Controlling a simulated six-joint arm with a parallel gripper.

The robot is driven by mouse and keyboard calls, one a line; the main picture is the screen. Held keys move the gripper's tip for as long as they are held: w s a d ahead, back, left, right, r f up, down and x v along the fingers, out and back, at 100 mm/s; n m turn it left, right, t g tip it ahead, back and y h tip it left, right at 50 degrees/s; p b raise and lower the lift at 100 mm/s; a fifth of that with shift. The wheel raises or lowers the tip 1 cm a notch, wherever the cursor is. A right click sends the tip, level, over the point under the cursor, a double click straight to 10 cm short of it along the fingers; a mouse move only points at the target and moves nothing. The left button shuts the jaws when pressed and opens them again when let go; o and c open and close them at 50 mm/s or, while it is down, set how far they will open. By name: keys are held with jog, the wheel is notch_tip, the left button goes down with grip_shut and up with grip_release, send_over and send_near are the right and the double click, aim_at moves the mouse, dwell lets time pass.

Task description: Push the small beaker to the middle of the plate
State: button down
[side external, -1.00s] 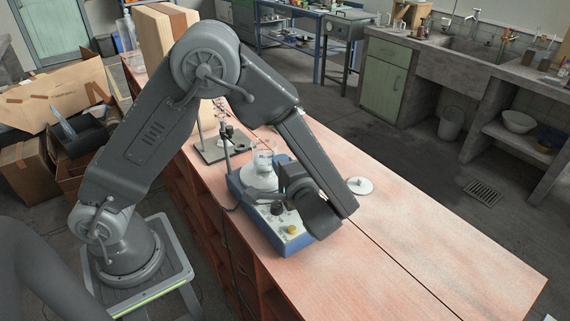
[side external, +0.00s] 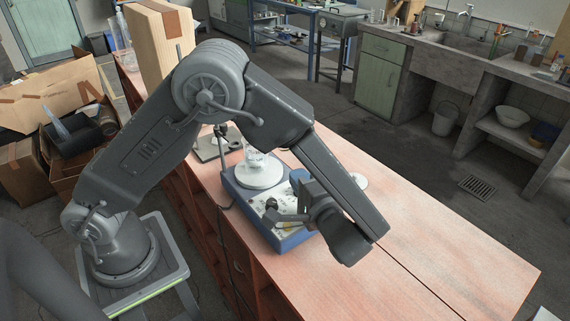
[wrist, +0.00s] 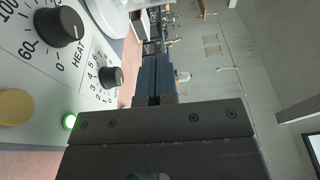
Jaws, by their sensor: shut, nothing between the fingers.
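The small clear beaker (side external: 256,157) stands upright on the round white plate (side external: 260,180) of the blue hotplate stirrer. It appears toward the plate's far side. The plate's edge also shows at the top of the wrist view (wrist: 108,22). The beaker is not clear in the wrist view. My gripper (side external: 299,176) is to the right of the plate, low beside the stirrer, apart from the beaker. In the wrist view its blue-grey fingers (wrist: 154,68) are together with nothing between them. My wrist hides part of the stirrer's front right.
The stirrer's control panel carries a larger dark knob (wrist: 59,27), a smaller knob (wrist: 111,77), a yellow button (wrist: 15,106) and a green light (wrist: 69,121). A retort stand (side external: 214,150) is behind left. A white disc (side external: 361,181) lies right. The bench's near right is clear.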

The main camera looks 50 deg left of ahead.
aim_at(256, 153)
jog(key=shift+s+d, duration=0.2)
jog(key=shift+d, duration=0.9)
jog(key=shift+s+d, duration=0.2)
jog(key=shift+d, duration=0.9)
jog(key=c, duration=1.8)
grip_release()
